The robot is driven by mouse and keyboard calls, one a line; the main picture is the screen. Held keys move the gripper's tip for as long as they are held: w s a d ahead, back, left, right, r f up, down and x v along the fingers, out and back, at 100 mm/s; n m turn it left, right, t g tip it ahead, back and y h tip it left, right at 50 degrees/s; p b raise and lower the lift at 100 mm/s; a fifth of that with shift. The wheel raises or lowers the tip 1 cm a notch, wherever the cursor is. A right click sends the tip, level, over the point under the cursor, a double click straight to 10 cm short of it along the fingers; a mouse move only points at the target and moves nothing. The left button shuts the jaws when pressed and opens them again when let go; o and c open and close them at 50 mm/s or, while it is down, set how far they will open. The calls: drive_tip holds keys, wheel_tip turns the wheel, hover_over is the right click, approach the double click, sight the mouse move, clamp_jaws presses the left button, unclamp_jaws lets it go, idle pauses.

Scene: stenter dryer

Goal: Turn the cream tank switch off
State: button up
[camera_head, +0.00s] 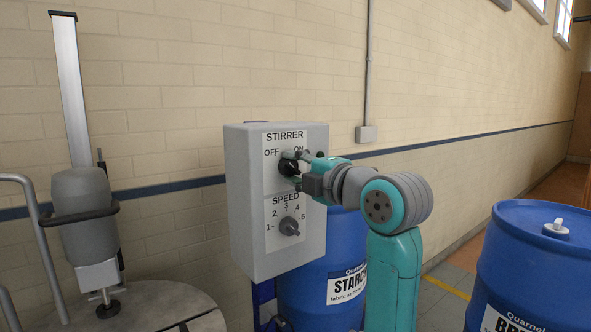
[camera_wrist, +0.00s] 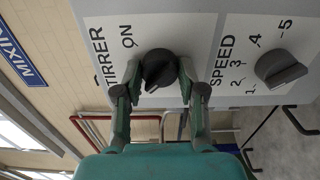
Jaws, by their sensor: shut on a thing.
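A grey control box (camera_head: 249,215) on the left of centre carries a white panel marked STIRRER, with OFF at left and ON at right. Its black round switch knob (camera_head: 287,167) also shows in the wrist view (camera_wrist: 159,67). My gripper (camera_head: 297,170) reaches in from the right, its fingers on either side of this knob and shut on it. In the wrist view the fingertips (camera_wrist: 160,90) flank the knob. A small light mark shows on the knob's lower edge there. The OFF label is hidden in that view. No label naming a cream tank is visible.
A grey SPEED knob (camera_head: 289,226) sits below the switch on the same panel. A blue STARCH barrel (camera_head: 312,299) stands behind the box and my arm. Another blue barrel (camera_head: 535,258) stands at right. A grey stirrer motor (camera_head: 86,215) stands over a round lid at left.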

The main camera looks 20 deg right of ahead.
drive_tip(key=o, duration=1.1)
drive_tip(key=shift+o, duration=0.2)
drive_tip(key=shift+s, duration=0.1)
drive_tip(key=v, duration=1.1)
drive_tip(key=shift+s, duration=0.35)
drive_tip(key=shift+d, duration=0.1)
